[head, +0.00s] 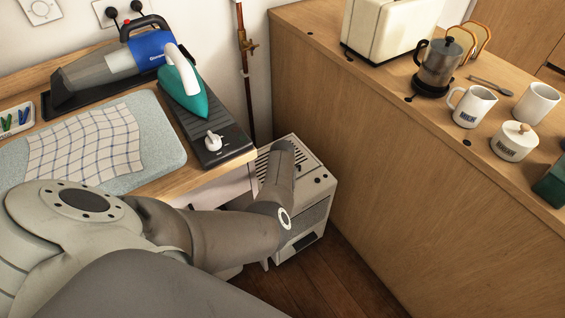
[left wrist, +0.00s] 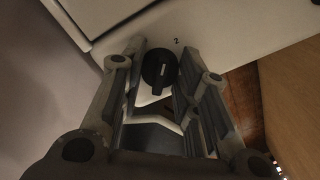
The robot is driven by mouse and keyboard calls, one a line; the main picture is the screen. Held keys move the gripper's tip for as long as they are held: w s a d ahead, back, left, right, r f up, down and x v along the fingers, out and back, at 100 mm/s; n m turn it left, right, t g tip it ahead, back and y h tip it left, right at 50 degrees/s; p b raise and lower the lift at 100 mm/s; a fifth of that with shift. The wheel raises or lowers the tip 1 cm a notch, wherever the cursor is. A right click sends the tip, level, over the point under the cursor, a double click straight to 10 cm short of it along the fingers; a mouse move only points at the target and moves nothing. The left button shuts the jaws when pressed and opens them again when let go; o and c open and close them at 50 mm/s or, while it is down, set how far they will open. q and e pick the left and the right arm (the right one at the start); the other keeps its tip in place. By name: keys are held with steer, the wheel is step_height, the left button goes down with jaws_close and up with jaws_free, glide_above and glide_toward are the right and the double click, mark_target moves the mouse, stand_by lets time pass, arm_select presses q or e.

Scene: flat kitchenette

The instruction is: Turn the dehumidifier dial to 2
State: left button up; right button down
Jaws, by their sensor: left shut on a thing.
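The dehumidifier (head: 318,192) is a pale box with a slatted top, standing on the floor between the ironing table and the wooden counter. My left arm crosses in front of it and hides part of it in the head view. In the left wrist view, a dark round dial (left wrist: 158,66) with a small pale mark sits on the pale panel. A printed "2" (left wrist: 176,41) shows just beyond the dial. My left gripper (left wrist: 161,74) has its fingers on either side of the dial, shut on it. Which number the dial points to is unclear. My right gripper is not in view.
The table at left bears an iron (head: 184,85), a checked cloth (head: 85,140) and a handheld vacuum (head: 115,62). The counter (head: 400,155) at right, with a French press (head: 440,65) and mugs, walls in the dehumidifier's right side. Dark wood floor (head: 345,275) lies in front.

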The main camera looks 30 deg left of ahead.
arm_select(q)
steer(key=shift+m+p, duration=0.35)
steer(key=shift+m, duration=1.45)
steer(key=o, duration=1)
steer(key=shift+o, duration=0.2)
steer(key=shift+r, duration=3.75)
